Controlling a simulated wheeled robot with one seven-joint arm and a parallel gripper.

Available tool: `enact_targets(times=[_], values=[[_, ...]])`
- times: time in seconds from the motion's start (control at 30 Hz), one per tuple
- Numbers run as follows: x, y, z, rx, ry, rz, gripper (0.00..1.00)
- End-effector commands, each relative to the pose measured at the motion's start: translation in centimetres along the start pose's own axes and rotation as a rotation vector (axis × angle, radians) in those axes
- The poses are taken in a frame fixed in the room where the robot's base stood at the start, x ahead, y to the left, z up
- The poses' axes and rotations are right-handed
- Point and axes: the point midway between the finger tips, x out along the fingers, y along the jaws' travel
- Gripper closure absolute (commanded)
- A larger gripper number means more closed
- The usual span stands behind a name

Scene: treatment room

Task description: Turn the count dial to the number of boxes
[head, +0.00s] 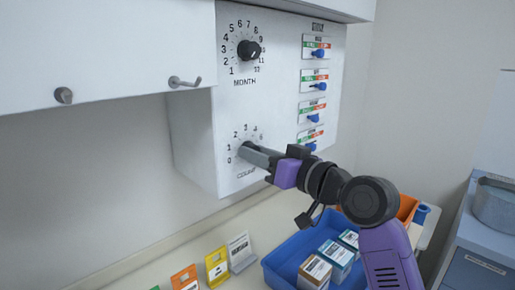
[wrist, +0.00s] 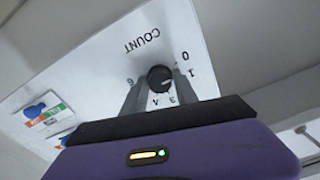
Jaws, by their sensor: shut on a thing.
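The count dial (wrist: 160,77) is a small black round knob on a white panel, with numbers around it and the word COUNT. In the head view my gripper (head: 250,151) reaches the dial from the right and its fingers hide the knob. In the wrist view my gripper (wrist: 158,92) has one finger on each side of the knob, shut on it. I cannot tell clearly which number the knob's mark faces. Three small boxes, a near one (head: 314,272), a middle one (head: 336,257) and a far one (head: 348,239), stand in a blue tray (head: 285,255), whose front is cut off.
A month dial (head: 249,50) sits above on the same panel. Several blue-knobbed sliders (head: 318,54) run down its right side. Coloured cards (head: 217,265) stand on the counter left of the tray. An orange bin (head: 406,208) lies behind my arm.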

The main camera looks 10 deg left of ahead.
Motion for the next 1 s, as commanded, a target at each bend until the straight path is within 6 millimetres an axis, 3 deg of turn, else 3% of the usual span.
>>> enact_targets(times=[0.6,1.0], values=[[-0.01,-0.11,-0.41,0.585,-0.001,0.000,1.00],[-0.02,-0.03,-0.27,0.878,-0.001,0.001,1.00]])
